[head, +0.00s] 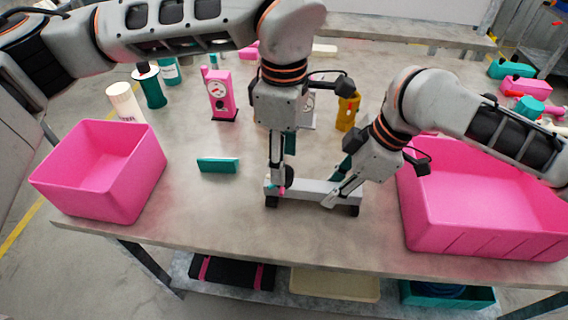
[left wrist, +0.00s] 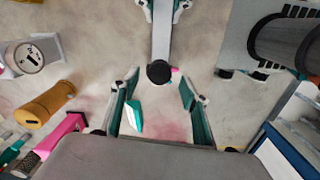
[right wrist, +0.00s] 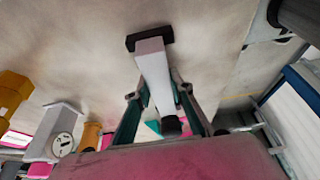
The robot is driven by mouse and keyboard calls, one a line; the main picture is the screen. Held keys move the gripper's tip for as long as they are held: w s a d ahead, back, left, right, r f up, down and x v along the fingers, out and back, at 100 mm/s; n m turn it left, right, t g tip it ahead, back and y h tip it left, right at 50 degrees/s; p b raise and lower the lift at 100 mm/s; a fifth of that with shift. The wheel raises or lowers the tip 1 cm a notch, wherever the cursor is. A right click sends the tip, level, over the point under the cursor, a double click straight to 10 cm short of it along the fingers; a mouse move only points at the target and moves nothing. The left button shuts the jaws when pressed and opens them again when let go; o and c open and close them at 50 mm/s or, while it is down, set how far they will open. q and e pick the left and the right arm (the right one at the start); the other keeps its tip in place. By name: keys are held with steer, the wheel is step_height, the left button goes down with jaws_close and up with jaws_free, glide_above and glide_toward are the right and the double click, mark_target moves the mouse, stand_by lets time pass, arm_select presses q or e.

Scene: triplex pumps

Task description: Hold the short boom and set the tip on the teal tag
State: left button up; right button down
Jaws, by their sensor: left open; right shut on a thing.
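The short boom (head: 312,186) is a grey bar with dark feet at both ends, low over the table front. My right gripper (head: 331,199) is shut on it; in the right wrist view the bar (right wrist: 154,70) runs between the fingers. My left gripper (head: 277,188) is open at the boom's left end. In the left wrist view the round black end (left wrist: 160,72) lies between its spread fingertips, with a small pink bit beside it. A flat teal block (head: 218,165), perhaps the teal tag, lies left of the boom, apart from it. Whether the boom touches the table is unclear.
A pink bin (head: 66,188) stands at the left and a larger pink bin (head: 480,240) at the right, close to my right arm. A pink gauge stand (head: 222,97), a yellow cylinder (head: 347,112) and bottles stand behind. Table between left bin and boom is mostly clear.

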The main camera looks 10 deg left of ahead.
arm_select(q)
steer(key=shift+f, duration=1.3)
steer(key=c, duration=1.1)
